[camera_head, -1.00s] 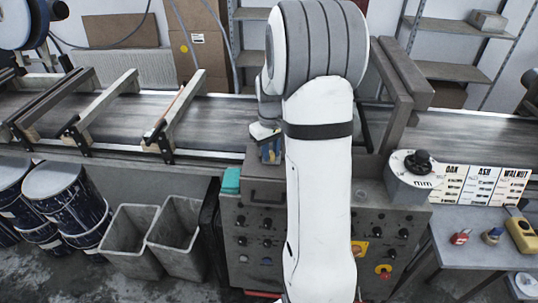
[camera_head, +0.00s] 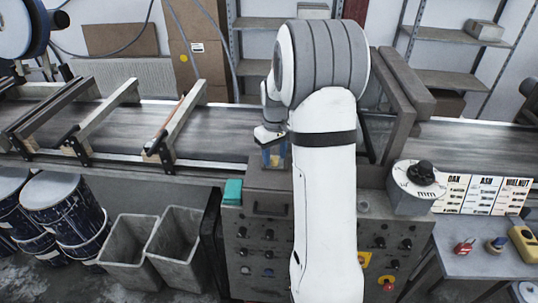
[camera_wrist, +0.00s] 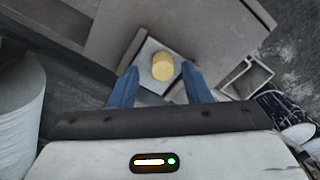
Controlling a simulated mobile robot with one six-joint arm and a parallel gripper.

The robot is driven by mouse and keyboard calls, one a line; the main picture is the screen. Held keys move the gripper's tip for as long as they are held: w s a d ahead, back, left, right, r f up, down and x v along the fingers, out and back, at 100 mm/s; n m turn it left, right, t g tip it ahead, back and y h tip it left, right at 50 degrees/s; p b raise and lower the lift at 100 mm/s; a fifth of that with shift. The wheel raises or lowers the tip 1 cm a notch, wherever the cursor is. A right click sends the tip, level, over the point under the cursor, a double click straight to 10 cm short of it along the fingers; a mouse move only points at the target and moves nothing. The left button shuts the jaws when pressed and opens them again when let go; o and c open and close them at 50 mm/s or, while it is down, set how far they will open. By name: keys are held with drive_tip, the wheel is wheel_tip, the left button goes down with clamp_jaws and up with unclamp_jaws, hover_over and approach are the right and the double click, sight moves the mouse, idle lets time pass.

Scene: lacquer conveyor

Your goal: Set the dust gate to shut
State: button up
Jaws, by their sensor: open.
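My gripper (camera_head: 274,158) is at the back of the control cabinet top, beside the conveyor, partly hidden by my arm. In the wrist view its two blue fingers (camera_wrist: 160,76) are apart. A short yellow cylindrical knob (camera_wrist: 162,66) shows between the fingertips, on a pale square plate (camera_wrist: 150,50). The fingers stand on either side of the knob with visible gaps; I cannot tell how far they are above it. The knob may belong to the dust gate, but no label shows, and its setting cannot be read.
The conveyor (camera_head: 110,122) runs behind the grey control cabinet (camera_head: 235,215). A teal box (camera_head: 233,191) sits on the cabinet's left corner. A dial unit (camera_head: 420,176) and wood cards (camera_head: 483,193) are at right. Grey bins (camera_head: 130,238) and drums (camera_head: 62,205) stand at left.

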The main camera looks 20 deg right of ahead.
wheel_tip(320, 180, up, 8)
drive_tip(key=shift+f+b, duration=0.2)
drive_tip(key=shift+b, duration=0.5)
drive_tip(key=shift+r, duration=0.1)
